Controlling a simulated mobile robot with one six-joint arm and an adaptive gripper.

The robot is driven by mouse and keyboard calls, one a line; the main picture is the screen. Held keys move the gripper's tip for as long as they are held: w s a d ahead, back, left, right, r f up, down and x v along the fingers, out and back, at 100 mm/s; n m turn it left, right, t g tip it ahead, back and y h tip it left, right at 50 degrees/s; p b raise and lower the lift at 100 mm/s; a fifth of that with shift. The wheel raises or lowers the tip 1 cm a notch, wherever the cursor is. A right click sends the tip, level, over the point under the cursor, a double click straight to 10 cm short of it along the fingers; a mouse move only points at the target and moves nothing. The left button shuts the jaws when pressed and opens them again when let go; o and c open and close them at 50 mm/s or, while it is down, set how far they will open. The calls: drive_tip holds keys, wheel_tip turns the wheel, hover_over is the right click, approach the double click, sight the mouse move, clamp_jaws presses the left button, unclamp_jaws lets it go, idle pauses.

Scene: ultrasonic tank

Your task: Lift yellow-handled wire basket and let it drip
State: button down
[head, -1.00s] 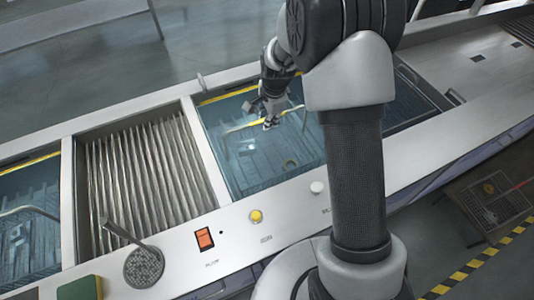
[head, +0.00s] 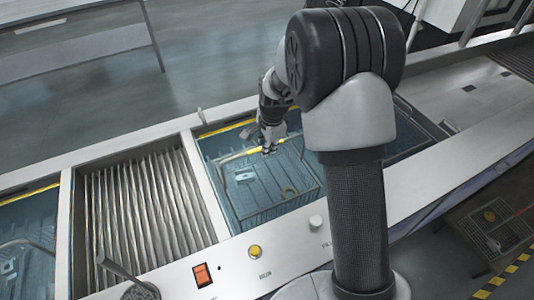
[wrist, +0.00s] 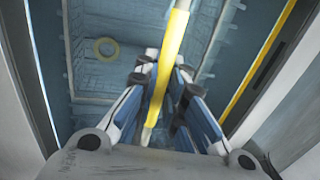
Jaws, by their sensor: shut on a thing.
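The wire basket (head: 262,208) hangs in the middle water tank, its rim and mesh walls showing clearly and looking about level. How much of it is still under water is hard to tell. My gripper (head: 270,146) is shut on its yellow handle; in the wrist view the yellow handle (wrist: 175,45) runs between the two blue-sided fingers of my gripper (wrist: 158,82). A small pale metal part (head: 245,176) lies there too.
A corrugated metal drain bay (head: 145,200) adjoins the tank on the left, with another water tank (head: 25,235) beyond it. The front deck carries an orange switch (head: 202,275), a yellow button (head: 255,251) and a pale knob (head: 316,221). My arm hides the tank's right part.

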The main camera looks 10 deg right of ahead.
wheel_tip(320, 180, up, 20)
drive_tip(key=p, duration=0.7)
idle(5.6)
